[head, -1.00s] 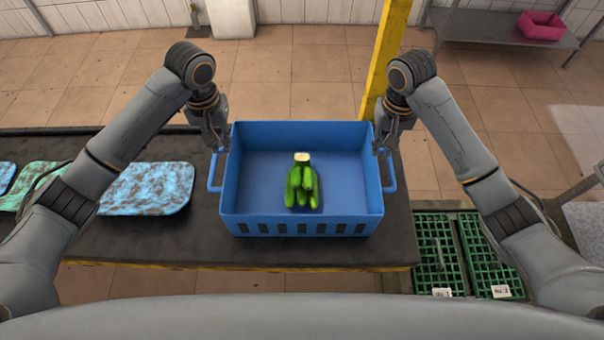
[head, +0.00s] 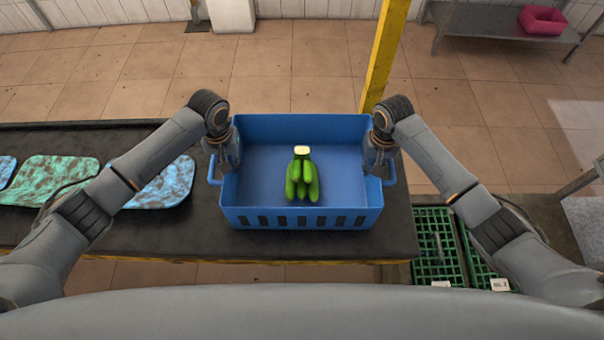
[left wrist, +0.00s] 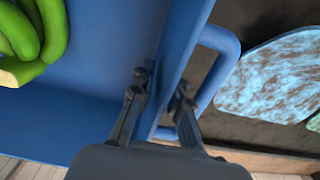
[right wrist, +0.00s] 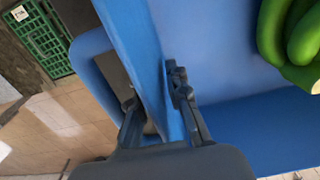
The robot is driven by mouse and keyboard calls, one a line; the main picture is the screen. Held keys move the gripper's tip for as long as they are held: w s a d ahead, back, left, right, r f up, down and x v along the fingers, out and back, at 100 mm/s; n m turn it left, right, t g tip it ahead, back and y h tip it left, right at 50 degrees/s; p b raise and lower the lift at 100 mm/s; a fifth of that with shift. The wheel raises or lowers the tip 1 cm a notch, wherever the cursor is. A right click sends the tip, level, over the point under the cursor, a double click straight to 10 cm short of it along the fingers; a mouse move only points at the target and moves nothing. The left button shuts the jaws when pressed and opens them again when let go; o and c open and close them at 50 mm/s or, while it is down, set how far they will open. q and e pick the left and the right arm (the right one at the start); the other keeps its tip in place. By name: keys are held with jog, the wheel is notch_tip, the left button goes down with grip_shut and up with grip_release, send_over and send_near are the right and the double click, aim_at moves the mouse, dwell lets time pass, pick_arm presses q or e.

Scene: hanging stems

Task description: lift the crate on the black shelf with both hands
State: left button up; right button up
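The blue crate (head: 302,223) stands on the black shelf (head: 120,235) with a bunch of green bananas (head: 302,180) inside. A loop handle sticks out on each short side. My left gripper (head: 225,165) is at the crate's left wall; in the left wrist view (left wrist: 160,92) one finger is inside the wall, the other outside, within the handle loop. My right gripper (head: 378,165) straddles the right wall likewise, as the right wrist view (right wrist: 154,92) shows. Whether the fingers press on the walls is unclear.
Several mottled blue and green pads (head: 55,180) lie on the shelf left of the crate. A yellow post (head: 384,55) stands behind the crate's right side. Green crates (head: 432,240) are on the floor at right. A pink bin (head: 543,20) is far back.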

pick_arm(q)
jog(key=shift+f, duration=0.6)
pick_arm(e)
jog(key=shift+f, duration=0.6)
pick_arm(q)
grip_shut()
pick_arm(e)
grip_shut()
pick_arm(q)
jog(key=shift+r, duration=0.1)
pick_arm(e)
jog(key=shift+r, duration=0.1)
